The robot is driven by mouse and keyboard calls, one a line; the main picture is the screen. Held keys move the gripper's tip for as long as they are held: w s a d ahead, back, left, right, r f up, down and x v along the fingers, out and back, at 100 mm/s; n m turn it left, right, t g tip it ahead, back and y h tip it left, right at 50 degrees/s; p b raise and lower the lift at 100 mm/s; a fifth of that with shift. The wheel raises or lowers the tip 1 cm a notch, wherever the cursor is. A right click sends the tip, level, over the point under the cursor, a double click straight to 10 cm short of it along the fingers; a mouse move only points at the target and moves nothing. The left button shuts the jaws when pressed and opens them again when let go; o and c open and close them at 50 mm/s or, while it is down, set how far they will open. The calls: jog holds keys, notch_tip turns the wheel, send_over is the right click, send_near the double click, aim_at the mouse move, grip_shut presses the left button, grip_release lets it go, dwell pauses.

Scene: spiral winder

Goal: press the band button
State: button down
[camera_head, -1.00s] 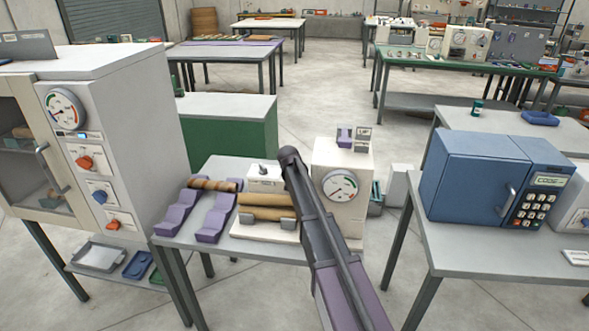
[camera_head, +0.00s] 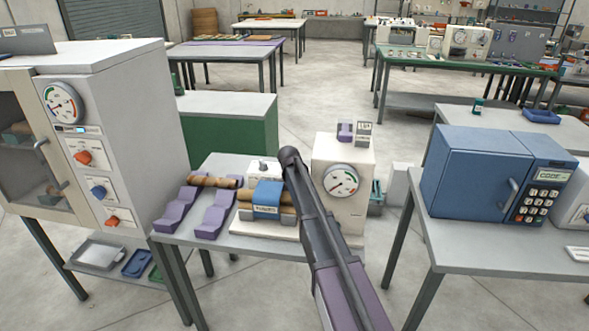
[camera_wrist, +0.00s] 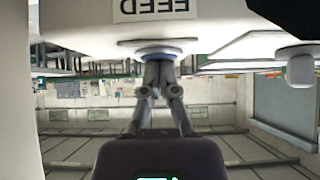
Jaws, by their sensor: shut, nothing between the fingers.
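The winder (camera_head: 342,215) is a cream machine with a round dial, on a grey table in the head view. Two brown rollers (camera_head: 288,199) lie side by side on its base. A blue band (camera_head: 267,199) with a pale label lies across them. In the wrist view, my gripper (camera_wrist: 157,62) is shut and empty. Its fingertips are at a round blue-rimmed button (camera_wrist: 150,52) on a pale surface, apparently touching it. An upside-down label FEED (camera_wrist: 154,9) is beside this button. In the head view my arm hides part of the winder, and my gripper cannot be made out.
Purple cradles (camera_head: 214,215), one bearing a brown roll (camera_head: 214,182), stand left of the winder. A large pale cabinet (camera_head: 130,130) stands further left. A blue keypad box (camera_head: 480,178) is on the right table. In the wrist view, a grey knob (camera_wrist: 300,68) sticks out at right.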

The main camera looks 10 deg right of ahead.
jog(key=shift+s, duration=0.15)
dwell(0.3)
notch_tip(320, 180, up, 4)
jog(key=p, duration=0.5)
jog(key=shift+r, duration=0.25)
jog(key=p+v, duration=0.6)
jog(key=v, duration=0.3)
jog(key=shift+r, duration=0.2)
jog(key=shift+s+a+f, duration=0.1)
jog(key=shift+s, duration=0.05)
